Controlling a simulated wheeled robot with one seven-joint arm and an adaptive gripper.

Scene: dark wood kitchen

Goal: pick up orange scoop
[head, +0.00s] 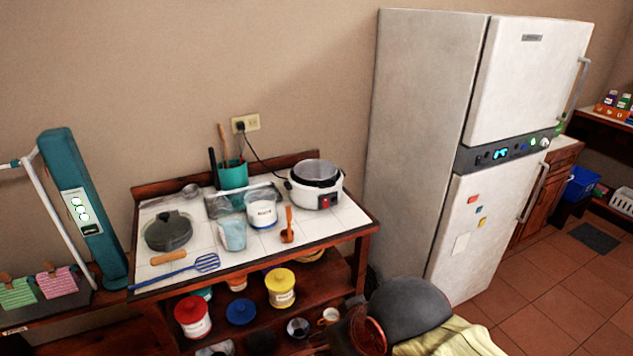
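The orange scoop (288,228) is on the white-tiled top of a wooden counter (246,247), toward its right side. Its handle points up and its small bowl is at the bottom. It stands to the right of a white container with a blue band (261,210) and in front of a white rice cooker (314,186). It appears apart from both. I cannot make out my gripper in the head view, so its distance from the scoop does not show.
A clear cup with pale blue contents (232,232), a teal utensil holder (233,175), a dark lidded pot (168,231) and a blue slotted spatula (207,263) share the counter. A dark rounded object (410,308) and yellowish cloth (450,339) are in front at right. A fridge (425,130) stands right.

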